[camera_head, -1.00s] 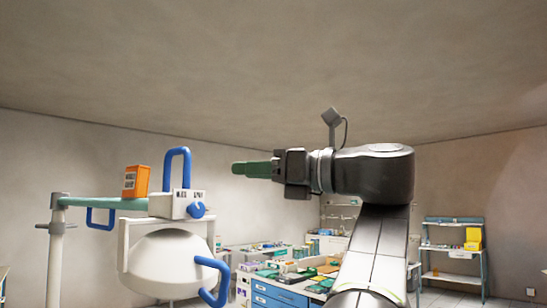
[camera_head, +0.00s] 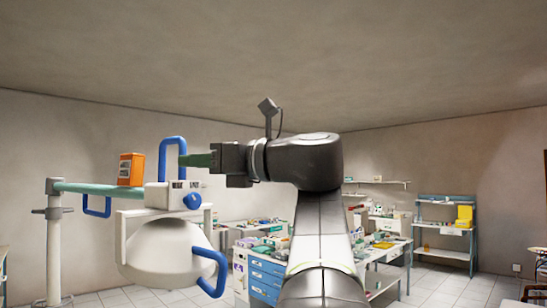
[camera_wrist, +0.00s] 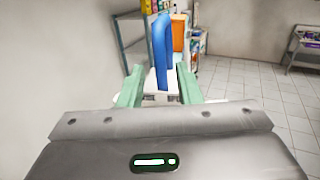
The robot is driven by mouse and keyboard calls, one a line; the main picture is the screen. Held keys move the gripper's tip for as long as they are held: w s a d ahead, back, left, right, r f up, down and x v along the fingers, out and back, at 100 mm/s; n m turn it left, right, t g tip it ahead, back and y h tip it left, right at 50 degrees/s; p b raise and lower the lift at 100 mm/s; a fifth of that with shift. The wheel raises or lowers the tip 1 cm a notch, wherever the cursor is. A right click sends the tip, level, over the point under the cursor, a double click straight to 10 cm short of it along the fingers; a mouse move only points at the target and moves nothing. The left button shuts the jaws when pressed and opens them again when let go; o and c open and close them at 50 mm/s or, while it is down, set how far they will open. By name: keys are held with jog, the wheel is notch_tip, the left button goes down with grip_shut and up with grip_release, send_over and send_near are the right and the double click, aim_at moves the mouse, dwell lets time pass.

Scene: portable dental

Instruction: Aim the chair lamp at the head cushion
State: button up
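The chair lamp has a white rounded head (camera_head: 170,252) in a white frame, hung below a white box (camera_head: 172,196) at the end of a green arm (camera_head: 100,188). A blue loop handle (camera_head: 164,150) stands upright on the box. A second blue handle (camera_head: 212,268) is at the lamp head's lower right. My gripper (camera_head: 184,160) is level with the upright handle, its green fingertips at the loop's right bar. In the wrist view my gripper (camera_wrist: 159,82) is open, with the blue handle (camera_wrist: 162,50) between its fingers in line of sight. Contact is unclear. The head cushion does not show.
An orange box (camera_head: 130,169) sits on the lamp's green arm beside the white box. A white post (camera_head: 53,245) carries that arm at the left. Blue drawers (camera_head: 266,278) and shelves (camera_head: 445,230) stand behind. Open tiled floor (camera_wrist: 250,100) shows right of the lamp.

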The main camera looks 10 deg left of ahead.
jog(key=shift+p+x, duration=0.5)
jog(key=shift+x, duration=1.55)
grip_shut()
